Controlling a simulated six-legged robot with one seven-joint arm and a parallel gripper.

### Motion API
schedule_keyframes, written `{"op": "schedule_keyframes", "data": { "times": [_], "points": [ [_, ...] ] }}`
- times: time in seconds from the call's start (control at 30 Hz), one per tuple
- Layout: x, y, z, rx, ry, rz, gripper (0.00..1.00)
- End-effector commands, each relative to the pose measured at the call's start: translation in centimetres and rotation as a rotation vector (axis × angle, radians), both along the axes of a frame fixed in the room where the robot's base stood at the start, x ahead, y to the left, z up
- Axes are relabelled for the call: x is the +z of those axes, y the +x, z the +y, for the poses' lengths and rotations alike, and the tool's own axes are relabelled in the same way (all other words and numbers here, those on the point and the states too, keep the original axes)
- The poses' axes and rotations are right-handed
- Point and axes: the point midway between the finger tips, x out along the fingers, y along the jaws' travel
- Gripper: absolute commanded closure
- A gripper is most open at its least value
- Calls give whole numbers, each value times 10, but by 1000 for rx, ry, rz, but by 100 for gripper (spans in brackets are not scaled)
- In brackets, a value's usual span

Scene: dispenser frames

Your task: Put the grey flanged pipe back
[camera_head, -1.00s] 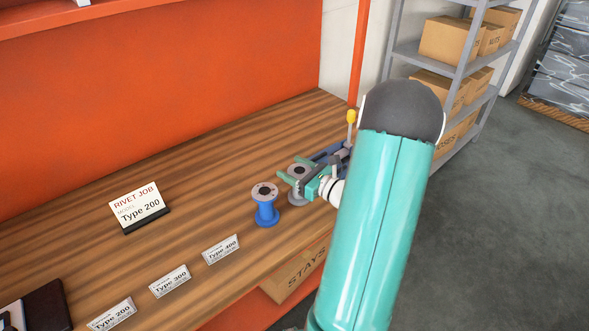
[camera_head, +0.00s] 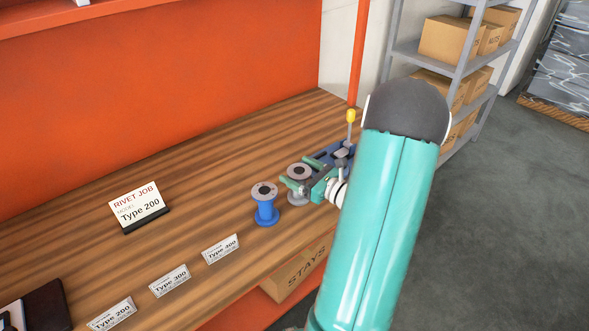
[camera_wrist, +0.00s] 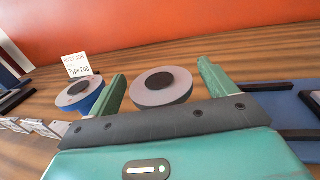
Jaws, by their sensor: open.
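The grey flanged pipe (camera_head: 299,171) stands upright on the wooden bench, right of a blue flanged pipe (camera_head: 265,205). My gripper (camera_head: 296,170) is open at the grey pipe, reaching in from the right with its green fingers on either side of it. In the wrist view, the pipe's round top flange (camera_wrist: 165,86) shows between the spread fingers of my gripper (camera_wrist: 160,69), with gaps on both sides. The lower part of the pipe is partly hidden by my gripper. The blue pipe (camera_wrist: 78,93) stands outside the left finger.
A blue vise-like fixture with a yellow-knobbed lever (camera_head: 351,116) sits close behind my gripper. A "Rivet job Type 200" sign (camera_head: 139,207) and Type labels (camera_head: 220,249) stand to the left. An orange panel (camera_head: 160,100) backs the bench.

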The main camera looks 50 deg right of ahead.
Motion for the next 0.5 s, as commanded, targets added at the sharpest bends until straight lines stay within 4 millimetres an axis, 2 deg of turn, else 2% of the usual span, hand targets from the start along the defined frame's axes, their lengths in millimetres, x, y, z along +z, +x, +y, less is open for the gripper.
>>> {"op": "schedule_keyframes", "data": {
  "times": [0.3,0.5],
  "points": [
    [0,-69,-6,-3,0,1,16],
    [0,-94,-8,-1,-1,-1,16]
  ]
}}
